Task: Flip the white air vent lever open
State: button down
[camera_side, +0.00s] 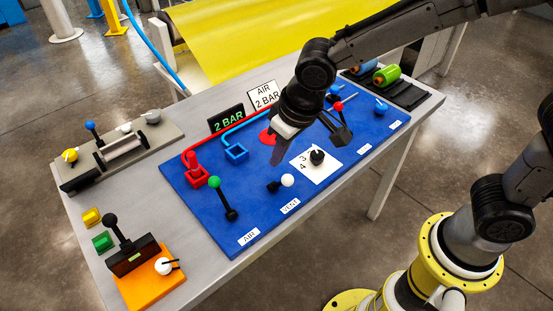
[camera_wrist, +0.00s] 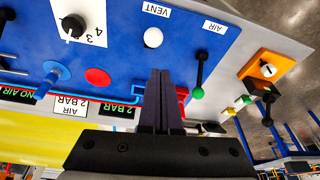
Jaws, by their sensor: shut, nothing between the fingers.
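The vent lever's white ball (camera_side: 287,180) sits by a short black base on the blue panel (camera_side: 235,190), just behind the VENT label (camera_side: 290,206). In the wrist view the white ball (camera_wrist: 153,37) is just beyond my fingertips, and its lever shaft cannot be made out. My gripper (camera_side: 277,160) is shut and empty, pointing down above the panel, behind the white ball and apart from it in the picture. In the wrist view my dark fingers (camera_wrist: 160,74) are together. They hide part of the panel, and their height above it is hard to tell.
A green-knobbed AIR lever (camera_side: 222,197) stands left of the vent lever. A black dial on a white plate (camera_side: 318,165) is at its right, with a red-knobbed lever (camera_side: 338,107) behind. An orange block (camera_side: 150,280) with a white knob is at the front left.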

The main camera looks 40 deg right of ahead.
jog(key=s+r, duration=0.4)
jog(key=s, duration=0.2)
jog(key=shift+d, duration=0.2)
jog(key=shift+r, duration=0.1)
jog(key=s+d+r+m+t, duration=0.1)
jog(key=d+r+m, duration=0.1)
jog(key=d+r, duration=0.3)
jog(key=s+d+r+m+t, duration=0.1)
jog(key=d+r+m+t, duration=0.15)
jog(key=d, duration=0.55)
jog(key=s+d+f+n, duration=0.1)
jog(key=s+d, duration=0.1)
jog(key=s, duration=0.3)
jog(key=s+d+f+n+g, duration=0.1)
jog(key=s+d, duration=0.2)
jog(key=s, duration=0.3)
jog(key=shift+f+n+h, duration=0.2)
jog(key=shift+n+h, duration=0.15)
jog(key=shift+h, duration=0.05)
